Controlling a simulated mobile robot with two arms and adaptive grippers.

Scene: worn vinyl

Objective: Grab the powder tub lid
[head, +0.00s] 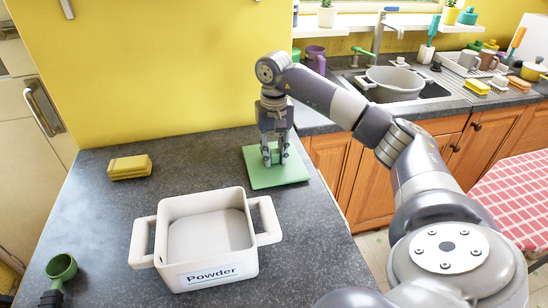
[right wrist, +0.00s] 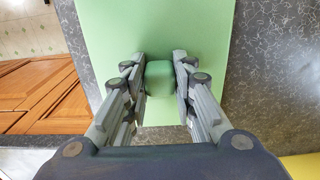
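The powder tub lid (head: 290,177) is a flat green square with a raised green handle in its middle. It lies on the dark counter, behind and to the right of the tub. My right gripper (head: 275,160) points down over it, with its fingers on both sides of the handle. In the right wrist view the handle (right wrist: 160,78) sits between the fingertips, which look in contact with it. The white powder tub (head: 248,262), labelled "Powder", stands open in front, with a handle on each side. My left gripper is not in view.
A yellow sponge stack (head: 130,167) lies at the back left of the counter. A green scoop (head: 61,267) with a dark handle lies at the front left. The counter's right edge is close to the lid. A sink with a pot (head: 394,84) is at the back right.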

